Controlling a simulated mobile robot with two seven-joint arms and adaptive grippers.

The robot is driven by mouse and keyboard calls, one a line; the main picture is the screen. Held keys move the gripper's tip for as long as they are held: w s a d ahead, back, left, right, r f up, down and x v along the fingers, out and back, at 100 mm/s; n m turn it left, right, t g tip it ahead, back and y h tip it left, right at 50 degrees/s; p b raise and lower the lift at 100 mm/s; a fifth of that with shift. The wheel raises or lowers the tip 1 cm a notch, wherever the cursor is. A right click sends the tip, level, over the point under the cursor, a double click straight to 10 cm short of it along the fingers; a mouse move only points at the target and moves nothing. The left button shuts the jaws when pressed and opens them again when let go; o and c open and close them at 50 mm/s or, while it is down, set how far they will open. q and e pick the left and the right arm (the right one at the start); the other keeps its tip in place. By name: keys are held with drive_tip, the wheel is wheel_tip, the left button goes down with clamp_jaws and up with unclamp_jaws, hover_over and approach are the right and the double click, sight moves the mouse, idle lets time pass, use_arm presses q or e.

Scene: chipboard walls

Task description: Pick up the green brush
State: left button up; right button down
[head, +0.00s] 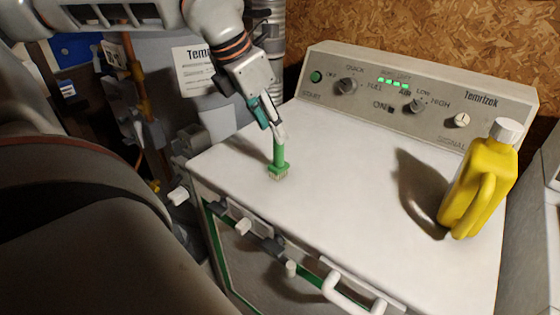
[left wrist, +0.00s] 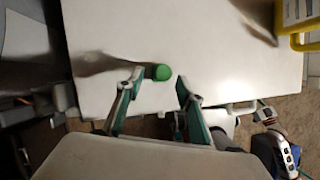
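The green brush (head: 279,160) stands upright, bristles down, on the white top of the machine (head: 340,190), near its left side. My left gripper (head: 271,120) comes down from above at the top of the brush handle. In the left wrist view the round green handle end (left wrist: 161,72) shows between the tips of the left gripper (left wrist: 160,80).
A yellow bottle (head: 480,187) with a white cap stands on the right of the machine top. A control panel (head: 420,95) with knobs rises at the back. A white handle (head: 350,292) sticks out at the front edge. The middle of the top is clear.

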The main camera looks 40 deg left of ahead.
sight(277, 165)
use_arm(q)
drive_tip(key=x, duration=0.3)
drive_tip(key=shift+d+f, duration=0.15)
drive_tip(key=shift+d, duration=0.05)
drive_tip(key=shift+w+f+b, duration=0.3)
drive_tip(key=shift+f, duration=0.1)
drive_tip(key=shift+c, duration=0.3)
use_arm(e)
drive_tip(key=shift+w+d+r, duration=0.15)
drive_tip(key=shift+w+r, duration=0.05)
drive_tip(key=shift+w, duration=0.2)
drive_tip(key=shift+w+d+r, duration=0.1)
drive_tip(key=shift+w+r, duration=0.05)
drive_tip(key=shift+w, duration=0.25)
